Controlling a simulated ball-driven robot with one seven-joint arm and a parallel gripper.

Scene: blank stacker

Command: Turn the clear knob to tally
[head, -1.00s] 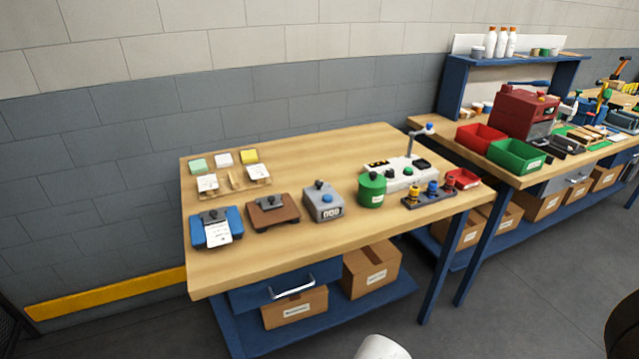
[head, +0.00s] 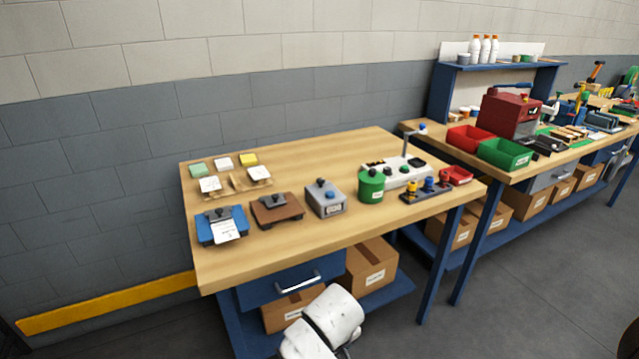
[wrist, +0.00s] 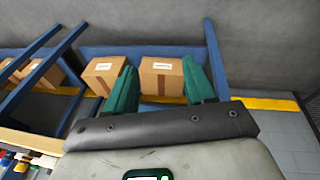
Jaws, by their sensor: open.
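A brown block (head: 276,209) and a blue clipboard-like holder (head: 221,226) stand left of the grey box. A green canister (head: 370,186) stands to its right, with a white button panel (head: 405,172) behind. A blue drawer (head: 275,288) sits under the bench top.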

